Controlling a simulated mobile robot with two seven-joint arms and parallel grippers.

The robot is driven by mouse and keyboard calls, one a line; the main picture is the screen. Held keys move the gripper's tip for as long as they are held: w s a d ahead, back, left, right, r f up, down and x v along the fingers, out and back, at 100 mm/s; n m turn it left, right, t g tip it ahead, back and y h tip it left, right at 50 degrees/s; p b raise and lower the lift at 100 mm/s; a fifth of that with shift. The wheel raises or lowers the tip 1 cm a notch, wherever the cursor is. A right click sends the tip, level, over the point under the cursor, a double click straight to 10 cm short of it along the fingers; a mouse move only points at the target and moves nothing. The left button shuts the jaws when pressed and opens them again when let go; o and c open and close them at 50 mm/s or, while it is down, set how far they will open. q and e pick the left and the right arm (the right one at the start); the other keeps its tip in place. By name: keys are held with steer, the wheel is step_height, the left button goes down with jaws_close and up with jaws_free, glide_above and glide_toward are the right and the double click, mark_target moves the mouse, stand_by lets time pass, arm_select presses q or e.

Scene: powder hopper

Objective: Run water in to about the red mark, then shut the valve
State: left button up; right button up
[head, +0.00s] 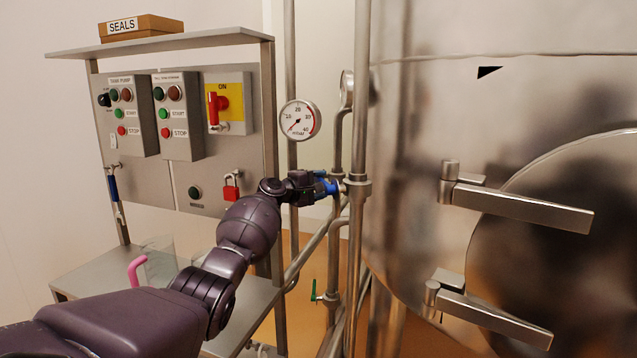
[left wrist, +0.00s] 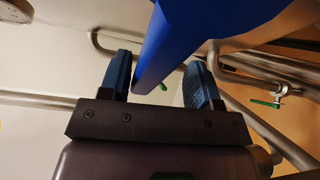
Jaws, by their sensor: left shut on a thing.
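My left gripper (head: 323,188) reaches in from the left and is shut on a blue valve handle (head: 331,186) at the steel pipework beside the tank. In the left wrist view the blue handle (left wrist: 195,35) runs between the two fingers of my left gripper (left wrist: 160,85). The round gauge (head: 300,120), marked in mbar, has red at the right of its dial, and its needle seems to point to the lower left. The steel tank (head: 440,110) fills the right side. The water inside is not visible. My right gripper is not in view.
A panel (head: 235,165) with buttons and a red-on-yellow switch (head: 216,108) stands at left. A clear jug (head: 160,262) with a pink handle stands on the lower shelf. A green-handled valve (head: 314,291) is low on the pipes. Tank door latches (head: 520,210) protrude at right.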

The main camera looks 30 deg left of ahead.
arm_select(q)
steer(key=shift+f, duration=0.25)
steer(key=v, duration=1.1)
steer(key=shift+r, duration=0.3)
steer(key=shift+w, duration=0.15)
stand_by(0.4)
stand_by(0.5)
stand_by(0.4)
